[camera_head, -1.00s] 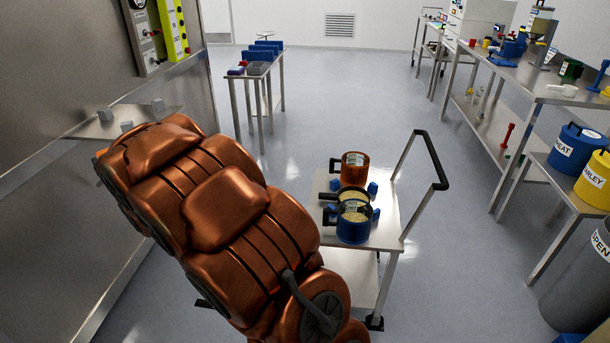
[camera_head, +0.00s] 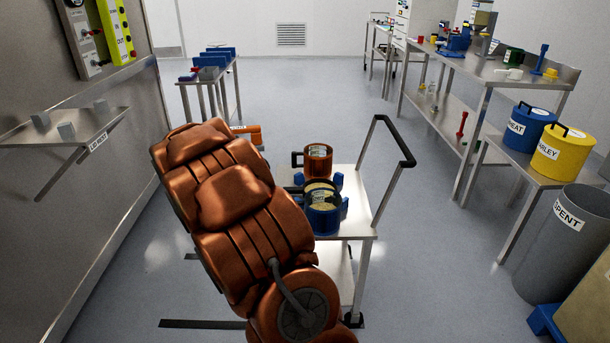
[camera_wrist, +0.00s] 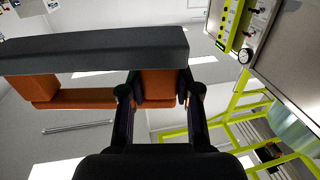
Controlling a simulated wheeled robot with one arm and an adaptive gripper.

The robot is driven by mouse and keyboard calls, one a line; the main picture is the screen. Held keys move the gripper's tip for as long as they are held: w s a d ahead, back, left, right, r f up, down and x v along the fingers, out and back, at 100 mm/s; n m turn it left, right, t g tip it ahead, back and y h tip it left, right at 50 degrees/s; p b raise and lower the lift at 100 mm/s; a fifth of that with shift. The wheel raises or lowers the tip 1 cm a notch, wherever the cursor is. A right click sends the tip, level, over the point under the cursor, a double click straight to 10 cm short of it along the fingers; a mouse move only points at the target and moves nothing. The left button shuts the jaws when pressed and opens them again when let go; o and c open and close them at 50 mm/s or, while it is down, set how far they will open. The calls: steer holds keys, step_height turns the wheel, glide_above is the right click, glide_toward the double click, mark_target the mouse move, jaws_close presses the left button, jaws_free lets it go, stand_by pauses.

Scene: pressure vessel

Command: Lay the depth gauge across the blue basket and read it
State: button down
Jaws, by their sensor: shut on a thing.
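The blue basket (camera_head: 324,220) stands upright on the steel cart in the head view, with pale grain inside, a white label and a dark rim. My copper arm is in front and to the left of it. In the wrist view my gripper (camera_wrist: 160,92) is shut on the orange grip of a piece with a long dark grey bar, which looks like the depth gauge (camera_wrist: 95,50). An orange part beside the arm in the head view (camera_head: 251,134) seems to belong to it. The gripper's fingers are hidden there. No scale is readable.
An amber pot (camera_head: 318,160) stands behind the basket on the cart (camera_head: 350,229), close to blue blocks. The cart's black handle (camera_head: 393,137) rises on the right. A wall shelf (camera_head: 75,135) is at left. Benches and bins line the right. Floor between is clear.

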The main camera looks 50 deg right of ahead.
steer(key=s+d+f+m+g+h+b, duration=0.35)
steer(key=s+d+f, duration=0.25)
steer(key=s+d, duration=0.4)
steer(key=s+d+f+m+g+h+b, duration=0.2)
steer(key=s+d+f+m+g+b, duration=0.25)
steer(key=s+d, duration=0.5)
step_height(320, 180, down, 8)
steer(key=w+d+n+b, duration=0.1)
steer(key=d+b, duration=0.1)
steer(key=b, duration=0.3)
steer(key=shift+w+g, duration=0.3)
steer(key=shift+w, duration=0.1)
steer(key=shift+f, duration=0.65)
steer(key=c, duration=0.7)
jaws_free()
steer(key=shift+c, duration=0.2)
steer(key=shift+a, duration=0.15)
steer(key=v, duration=1.2)
